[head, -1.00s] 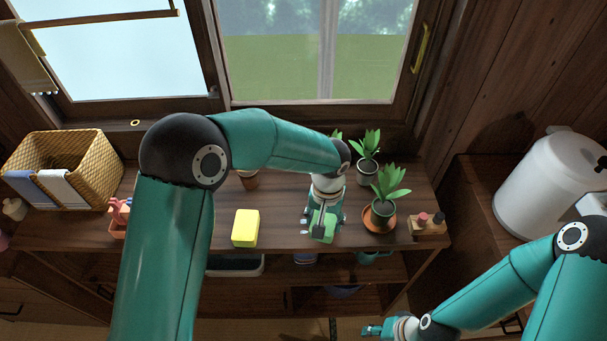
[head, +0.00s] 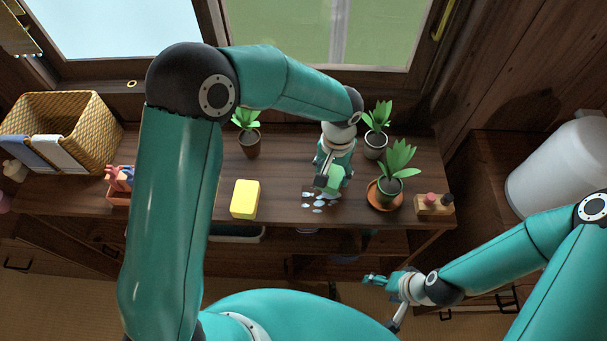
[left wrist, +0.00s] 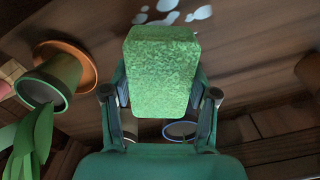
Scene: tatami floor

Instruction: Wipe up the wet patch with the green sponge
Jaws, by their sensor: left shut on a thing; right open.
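The green sponge (left wrist: 162,70) is between the fingers of my left gripper (left wrist: 160,100), which is shut on it. In the head view the sponge (head: 327,184) is at the lower end of my left gripper (head: 331,172), over the wooden counter. The wet patch (head: 318,202) shows as several pale drops just in front of the sponge. In the left wrist view the pale drops (left wrist: 165,8) lie beyond the sponge's far end. Whether the sponge touches the counter is unclear. My right gripper (head: 377,281) is open and empty, low in front of the counter.
A yellow sponge (head: 245,199) lies left of the wet patch. A potted plant on a terracotta saucer (head: 373,197) stands close on the right, beside a small wooden block with pegs (head: 433,206). Other plants stand behind. A wicker basket (head: 88,115) is at the left.

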